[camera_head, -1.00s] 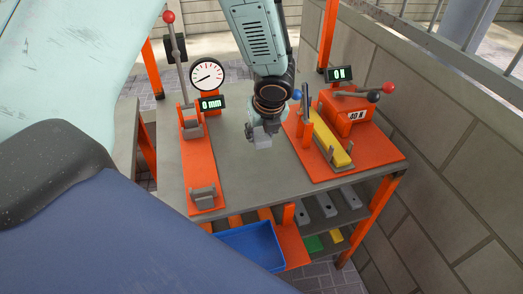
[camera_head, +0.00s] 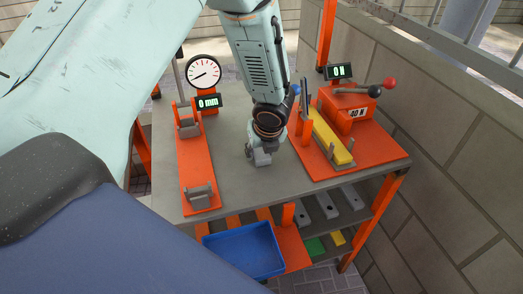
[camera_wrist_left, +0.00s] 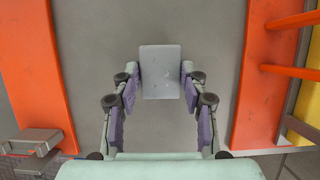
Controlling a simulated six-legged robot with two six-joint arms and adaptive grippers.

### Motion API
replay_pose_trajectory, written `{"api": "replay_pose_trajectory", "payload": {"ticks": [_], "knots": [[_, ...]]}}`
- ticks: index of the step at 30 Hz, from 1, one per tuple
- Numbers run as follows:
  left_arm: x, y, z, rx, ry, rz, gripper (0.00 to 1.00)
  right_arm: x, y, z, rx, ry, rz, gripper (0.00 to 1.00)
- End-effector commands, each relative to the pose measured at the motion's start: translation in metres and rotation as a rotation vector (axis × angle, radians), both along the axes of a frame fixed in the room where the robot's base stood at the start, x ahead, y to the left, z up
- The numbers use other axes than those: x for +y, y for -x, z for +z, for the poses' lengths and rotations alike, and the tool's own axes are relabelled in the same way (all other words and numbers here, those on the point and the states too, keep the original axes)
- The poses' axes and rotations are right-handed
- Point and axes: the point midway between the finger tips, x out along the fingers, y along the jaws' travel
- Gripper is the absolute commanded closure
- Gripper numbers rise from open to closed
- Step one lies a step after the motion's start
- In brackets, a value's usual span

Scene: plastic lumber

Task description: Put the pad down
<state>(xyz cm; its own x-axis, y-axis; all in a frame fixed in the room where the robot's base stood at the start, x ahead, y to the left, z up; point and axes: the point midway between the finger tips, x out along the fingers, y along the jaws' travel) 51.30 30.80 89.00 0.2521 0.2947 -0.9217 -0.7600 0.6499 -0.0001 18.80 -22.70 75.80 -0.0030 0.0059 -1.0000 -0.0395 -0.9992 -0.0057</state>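The pad is a small light-grey block (camera_wrist_left: 160,72), seen near the middle top of the left wrist view. In the head view it shows below the fingers (camera_head: 262,158), close over the grey bench top (camera_head: 235,178); I cannot tell whether it touches it. My left gripper (camera_wrist_left: 160,74) has its purple-lined fingers on both sides of the pad. The fingertips appear to meet the pad's sides, and the finger bases are spread wider. My left gripper points down at the bench in the head view (camera_head: 262,146). My right gripper is not in view.
An orange rail with grey brackets (camera_head: 196,165) and a dial gauge (camera_head: 204,72) stand left. An orange fixture holds a yellow bar (camera_head: 332,138) and a lever box (camera_head: 348,108) at right. Below are a blue bin (camera_head: 245,250) and a shelf. Bare bench surrounds the pad.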

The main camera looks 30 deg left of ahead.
Motion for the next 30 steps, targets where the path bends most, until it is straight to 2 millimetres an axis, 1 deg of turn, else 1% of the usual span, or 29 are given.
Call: {"api": "replay_pose_trajectory", "payload": {"ticks": [1,6,14,18,20,23,30], "knots": [[0.0,0.0,0.0,0.0,0.0,0.0,0.51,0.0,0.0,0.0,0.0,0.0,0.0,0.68],[0.0,0.0,0.0,0.0,0.0,0.0,0.36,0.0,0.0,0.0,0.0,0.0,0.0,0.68],[0.0,0.0,0.0,0.0,0.0,0.0,0.36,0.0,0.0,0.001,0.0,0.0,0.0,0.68],[0.0,0.0,0.005,0.0,0.0,0.0,0.36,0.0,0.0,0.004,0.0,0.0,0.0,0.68],[-0.003,0.002,0.013,-0.001,-0.001,-0.002,0.36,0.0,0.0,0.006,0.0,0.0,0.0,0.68],[-0.008,0.006,0.031,-0.002,-0.001,-0.001,0.36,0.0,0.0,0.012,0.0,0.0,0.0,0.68],[-0.023,0.02,0.079,-0.001,-0.002,-0.001,0.36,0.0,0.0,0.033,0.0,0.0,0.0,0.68]]}}
